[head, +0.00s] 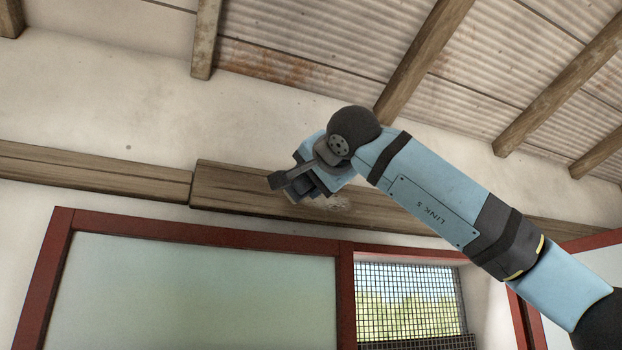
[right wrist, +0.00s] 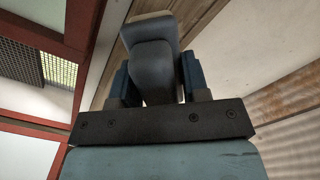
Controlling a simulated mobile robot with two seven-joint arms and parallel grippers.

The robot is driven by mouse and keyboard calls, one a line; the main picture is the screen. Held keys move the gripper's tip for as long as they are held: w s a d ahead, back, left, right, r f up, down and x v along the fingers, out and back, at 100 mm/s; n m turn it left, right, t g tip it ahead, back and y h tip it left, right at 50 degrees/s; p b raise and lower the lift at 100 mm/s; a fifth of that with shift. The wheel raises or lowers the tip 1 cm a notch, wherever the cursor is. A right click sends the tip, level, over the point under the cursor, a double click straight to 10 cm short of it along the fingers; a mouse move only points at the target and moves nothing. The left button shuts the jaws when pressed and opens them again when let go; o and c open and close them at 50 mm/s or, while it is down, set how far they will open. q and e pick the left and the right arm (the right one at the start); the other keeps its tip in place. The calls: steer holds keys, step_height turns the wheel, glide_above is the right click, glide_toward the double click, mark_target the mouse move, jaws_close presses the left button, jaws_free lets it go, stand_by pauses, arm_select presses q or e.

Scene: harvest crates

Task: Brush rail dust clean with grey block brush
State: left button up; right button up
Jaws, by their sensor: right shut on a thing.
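The wooden rail (head: 235,188) runs along the wall above a red frame. A pale, dusty-looking patch (head: 338,202) shows on it just right of my gripper. My right gripper (head: 307,188) is in front of the rail, shut on the grey block brush (head: 289,179). In the right wrist view the brush (right wrist: 152,68) sits between the two blue-grey fingers, with a pale strip at its far end close to the wood. I cannot tell whether the brush touches the rail. My arm and gripper hide part of the rail. My left gripper is not in view.
Below the rail are a red-framed pale panel (head: 200,285) and a mesh window (head: 410,300). Wooden rafters (head: 425,60) and corrugated roofing are above. Another wooden rail length (head: 90,170) continues left. The plaster wall (head: 110,100) is bare.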

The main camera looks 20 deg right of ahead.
steer(key=shift+r, duration=0.15)
steer(key=shift+s+r+p, duration=0.1)
steer(key=shift+r+p, duration=0.25)
steer(key=shift+p, duration=0.15)
steer(key=shift+w, duration=0.3)
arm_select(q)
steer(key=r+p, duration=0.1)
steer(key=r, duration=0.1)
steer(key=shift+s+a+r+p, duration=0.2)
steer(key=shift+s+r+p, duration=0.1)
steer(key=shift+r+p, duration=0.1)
arm_select(e)
steer(key=w, duration=0.4)
steer(key=shift+f, duration=0.15)
steer(key=shift+w+f, duration=0.1)
steer(key=shift+w, duration=0.05)
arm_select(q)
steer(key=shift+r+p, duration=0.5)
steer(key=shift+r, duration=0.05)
arm_select(e)
steer(key=shift+w, duration=0.85)
